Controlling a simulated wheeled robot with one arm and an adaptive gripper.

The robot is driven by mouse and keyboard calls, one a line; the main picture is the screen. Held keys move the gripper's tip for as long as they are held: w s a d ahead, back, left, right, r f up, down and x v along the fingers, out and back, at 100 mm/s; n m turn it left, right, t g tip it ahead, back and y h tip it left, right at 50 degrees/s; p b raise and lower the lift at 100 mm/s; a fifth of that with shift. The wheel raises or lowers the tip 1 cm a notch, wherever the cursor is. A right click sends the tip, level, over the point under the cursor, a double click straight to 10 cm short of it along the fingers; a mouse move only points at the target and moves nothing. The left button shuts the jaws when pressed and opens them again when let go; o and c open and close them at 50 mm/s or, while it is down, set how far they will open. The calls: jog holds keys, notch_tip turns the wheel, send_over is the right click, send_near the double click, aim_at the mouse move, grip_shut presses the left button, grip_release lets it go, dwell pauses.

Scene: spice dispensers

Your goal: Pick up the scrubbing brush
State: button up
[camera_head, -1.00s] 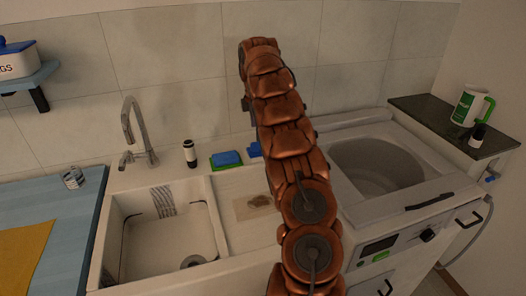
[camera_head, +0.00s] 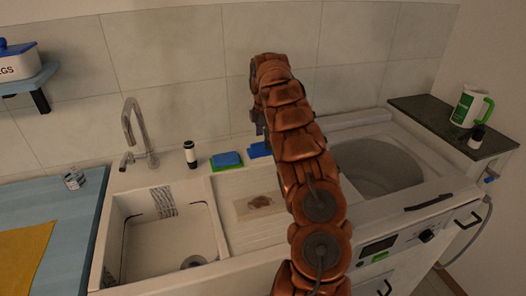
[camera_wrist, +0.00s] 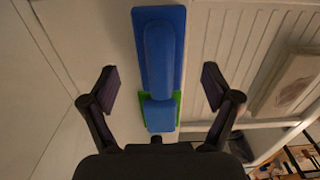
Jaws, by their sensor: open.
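The blue scrubbing brush (camera_wrist: 165,50) fills the upper middle of the wrist view, long and narrow. In the head view a blue part of the brush (camera_head: 259,150) shows on the counter by the back wall, partly behind my arm. My gripper (camera_wrist: 160,86) is open and empty. In the wrist view its two fingers are spread to either side of the line of the brush, with the brush between them and farther ahead. In the head view only a dark part of my gripper shows behind the arm.
A blue sponge on a green pad (camera_head: 226,160) lies just left of the brush. A dark bottle (camera_head: 190,154) stands farther left, near the faucet (camera_head: 135,130). The sink (camera_head: 165,240) is in front. The tiled wall (camera_head: 175,85) rises close behind.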

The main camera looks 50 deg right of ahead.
aim_at(265, 154)
jog(key=shift+s+f+p, duration=0.1)
jog(key=shift+f+p, duration=0.9)
jog(key=shift+f, duration=1.45)
jog(key=c, duration=1.3)
jog(key=shift+r, duration=0.15)
jog(key=shift+d+r+b, duration=0.1)
jog(key=shift+r+b, duration=0.5)
jog(key=shift+r, duration=0.35)
jog(key=shift+r+b, duration=0.3)
jog(key=shift+r, duration=0.4)
jog(key=shift+s+a+b, duration=0.55)
jog(key=shift+s+a, duration=0.35)
jog(key=shift+s, duration=0.15)
jog(key=shift+s+a+r+b, duration=0.25)
jog(key=shift+s+a+b, duration=0.4)
jog(key=shift+s+a, duration=0.9)
jog(key=shift+s+a+r+b, duration=0.25)
jog(key=shift+s+a+b, duration=0.45)
jog(key=shift+s+a, duration=0.9)
jog(key=shift+s+a+r+b, duration=0.25)
jog(key=shift+s+a+b, duration=0.4)
jog(key=shift+s+a, duration=0.9)
